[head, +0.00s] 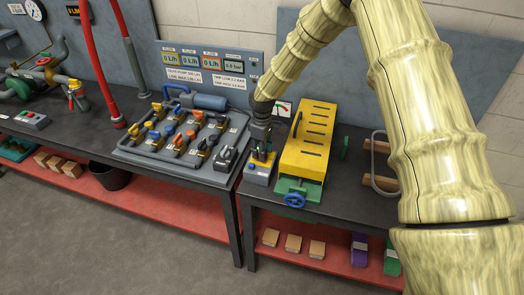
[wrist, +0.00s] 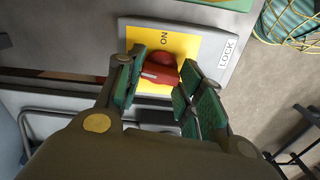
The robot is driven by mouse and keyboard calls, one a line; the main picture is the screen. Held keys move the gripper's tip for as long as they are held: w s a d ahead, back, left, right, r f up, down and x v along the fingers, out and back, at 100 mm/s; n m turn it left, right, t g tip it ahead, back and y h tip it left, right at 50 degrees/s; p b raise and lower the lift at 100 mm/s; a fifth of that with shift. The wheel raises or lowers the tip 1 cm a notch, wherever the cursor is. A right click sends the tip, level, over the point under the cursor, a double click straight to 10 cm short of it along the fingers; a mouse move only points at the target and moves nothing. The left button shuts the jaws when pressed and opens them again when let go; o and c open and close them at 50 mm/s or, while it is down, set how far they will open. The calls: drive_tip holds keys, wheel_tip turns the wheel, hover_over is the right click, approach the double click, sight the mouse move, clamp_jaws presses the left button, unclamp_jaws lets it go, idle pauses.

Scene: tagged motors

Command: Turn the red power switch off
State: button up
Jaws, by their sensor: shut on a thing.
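The red power switch (wrist: 160,68) shows in the wrist view on a yellow plate (wrist: 190,38) marked "ON", set on a pale grey panel marked "LOCK" (wrist: 228,52). My gripper (wrist: 160,82) has its green-padded fingers on either side of the red switch and is shut on it. The fingers cover part of the switch and plate, so any other marking is hidden. In the head view my gripper (head: 261,137) points down at a small grey and yellow box (head: 258,171) on the bench. The red switch cannot be made out there.
A yellow slotted housing (head: 306,140) on a green base with a blue handwheel (head: 295,200) stands close to the right of my gripper. A grey valve board (head: 150,152) lies close on the left. A metal hoop (head: 377,165) stands farther right. The floor in front is clear.

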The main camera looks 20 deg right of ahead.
drive_tip(key=shift+d+n, duration=0.1)
drive_tip(key=shift+n, duration=0.8)
drive_tip(key=o, duration=1)
drive_tip(key=shift+r, duration=0.1)
wheel_tip(320, 180, up, 12)
drive_tip(key=shift+f, duration=0.15)
